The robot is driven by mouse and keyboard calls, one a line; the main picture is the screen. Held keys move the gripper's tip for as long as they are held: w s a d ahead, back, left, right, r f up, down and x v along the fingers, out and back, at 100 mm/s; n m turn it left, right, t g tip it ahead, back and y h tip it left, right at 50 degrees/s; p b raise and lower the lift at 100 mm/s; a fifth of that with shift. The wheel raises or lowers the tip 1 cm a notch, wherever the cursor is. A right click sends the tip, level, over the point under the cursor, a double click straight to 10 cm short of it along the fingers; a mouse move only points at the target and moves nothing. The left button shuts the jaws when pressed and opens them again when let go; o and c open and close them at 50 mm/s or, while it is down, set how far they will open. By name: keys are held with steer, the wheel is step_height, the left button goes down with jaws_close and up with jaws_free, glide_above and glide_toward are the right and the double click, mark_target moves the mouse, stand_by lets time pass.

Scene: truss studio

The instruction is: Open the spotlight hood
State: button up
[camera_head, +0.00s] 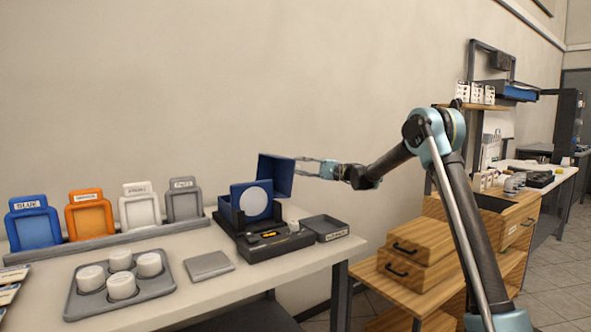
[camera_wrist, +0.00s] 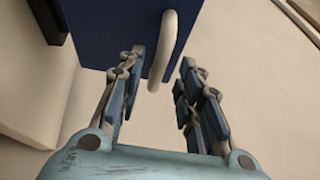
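The spotlight hood (camera_head: 275,174) is a dark blue panel standing tilted up behind the spotlight, whose round pale lens (camera_head: 254,201) sits in a blue frame and is uncovered. In the wrist view the blue hood (camera_wrist: 110,30) fills the upper middle, with a pale curved handle (camera_wrist: 168,45) on it. My gripper (camera_head: 300,163) is at the hood's right edge. In the wrist view my gripper (camera_wrist: 162,65) has its two fingers apart, one on each side of the handle, with gaps showing. Contact with the handle cannot be made out.
The spotlight's dark base (camera_head: 275,243) stands near the bench's right end, beside a small grey tray (camera_head: 325,228). A flat grey plate (camera_head: 208,265) and a tray of white pucks (camera_head: 85,308) lie to the left. Coloured holders (camera_head: 90,213) line the back. A wooden drawer unit (camera_head: 425,258) stands right.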

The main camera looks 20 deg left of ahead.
steer(key=v, duration=1.1)
steer(key=shift+d, duration=0.15)
steer(key=s+d+f+m+t+h, duration=0.2)
steer(key=s+d+t+h, duration=0.15)
steer(key=s+d, duration=0.7)
steer(key=s+d+f+m+t+h, duration=0.25)
steer(key=s+d+t, duration=0.25)
steer(key=s+d, duration=0.55)
steer(key=s+d+f+t+h, duration=0.1)
steer(key=s+d+f+h, duration=0.2)
steer(key=s+d+f, duration=0.4)
steer(key=s+d+f+t+h, duration=0.2)
steer(key=s+d+f+h, duration=0.2)
steer(key=s+d+f, duration=0.3)
steer(key=s+d+f+t+h, duration=0.1)
steer(key=s+d+f+h, duration=0.3)
steer(key=s+d+f, duration=0.4)
steer(key=d, duration=0.7)
steer(key=shift+s+d+m, duration=0.3)
steer(key=shift+d+m, duration=0.05)
steer(key=shift+d+f, duration=0.1)
steer(key=shift+d, duration=0.05)
